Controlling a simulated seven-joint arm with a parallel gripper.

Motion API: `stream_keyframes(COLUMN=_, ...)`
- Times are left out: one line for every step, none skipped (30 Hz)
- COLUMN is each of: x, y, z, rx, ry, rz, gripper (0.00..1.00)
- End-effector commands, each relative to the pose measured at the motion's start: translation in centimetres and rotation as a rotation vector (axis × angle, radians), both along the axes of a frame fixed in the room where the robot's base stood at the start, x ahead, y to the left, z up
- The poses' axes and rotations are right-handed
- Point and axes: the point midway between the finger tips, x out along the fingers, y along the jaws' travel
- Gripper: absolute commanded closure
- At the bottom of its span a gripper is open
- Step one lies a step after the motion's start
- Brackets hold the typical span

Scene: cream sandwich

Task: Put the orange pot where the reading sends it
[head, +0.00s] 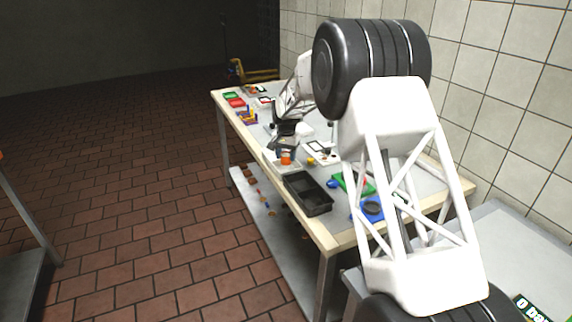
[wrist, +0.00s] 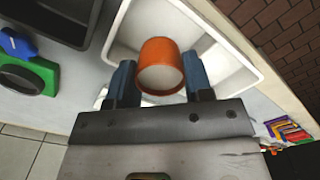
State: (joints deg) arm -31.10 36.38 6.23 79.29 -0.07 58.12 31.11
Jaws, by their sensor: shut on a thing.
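The orange pot (wrist: 160,50) is between the two blue fingers of my gripper (wrist: 158,72) in the wrist view, and the fingers are shut on it. Its pale round end faces the camera. The pot is over or inside a white tray (wrist: 241,48); I cannot tell whether it touches the tray floor. In the head view the pot (head: 286,158) shows small and orange at the white tray (head: 291,168), with my gripper (head: 286,150) around it. I cannot make out any reading in these frames.
An empty black tray (head: 308,194) stands beside the white tray. A green board (head: 353,183), a blue piece with a dark disc (head: 372,208) and a white panel (head: 320,152) lie nearby. Coloured items (head: 247,117) are at the far end. A tiled wall runs along the table.

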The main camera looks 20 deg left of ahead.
Motion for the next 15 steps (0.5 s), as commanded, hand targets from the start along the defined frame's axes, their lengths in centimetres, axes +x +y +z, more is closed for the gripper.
stream_keyframes(x=0.0, y=0.0, z=-0.1, rx=0.0, ry=-0.001, rz=0.0, gripper=0.81)
stream_keyframes(x=0.0, y=0.0, z=-0.1, rx=0.001, ry=-0.001, rz=0.0, gripper=0.81)
stream_keyframes(x=0.0, y=0.0, z=-0.1, rx=0.001, ry=-0.001, rz=0.0, gripper=0.81)
stream_keyframes(x=0.0, y=0.0, z=-0.1, rx=0.001, ry=-0.001, rz=0.0, gripper=0.81)
stream_keyframes(x=0.0, y=0.0, z=-0.1, rx=0.001, ry=-0.001, rz=0.0, gripper=0.81)
stream_keyframes(x=0.0, y=0.0, z=-0.1, rx=0.001, ry=-0.001, rz=0.0, gripper=0.81)
stream_keyframes(x=0.0, y=0.0, z=-0.2, rx=0.0, ry=-0.001, rz=0.0, gripper=0.81)
stream_keyframes(x=0.0, y=0.0, z=-0.1, rx=0.0, ry=-0.001, rz=0.0, gripper=0.81)
stream_keyframes(x=0.0, y=0.0, z=-0.2, rx=0.0, ry=-0.001, rz=0.0, gripper=0.81)
stream_keyframes(x=0.0, y=0.0, z=-0.2, rx=0.0, ry=-0.001, rz=0.0, gripper=0.81)
stream_keyframes(x=0.0, y=0.0, z=-0.3, rx=0.0, ry=0.0, rz=0.0, gripper=0.81)
stream_keyframes(x=0.0, y=0.0, z=-0.4, rx=0.0, ry=0.0, rz=0.0, gripper=0.81)
stream_keyframes(x=0.0, y=0.0, z=-0.6, rx=0.0, ry=0.0, rz=0.0, gripper=0.81)
stream_keyframes(x=0.0, y=0.0, z=-0.8, rx=0.0, ry=0.0, rz=0.0, gripper=0.81)
stream_keyframes(x=0.0, y=0.0, z=-1.2, rx=0.0, ry=0.0, rz=0.0, gripper=0.81)
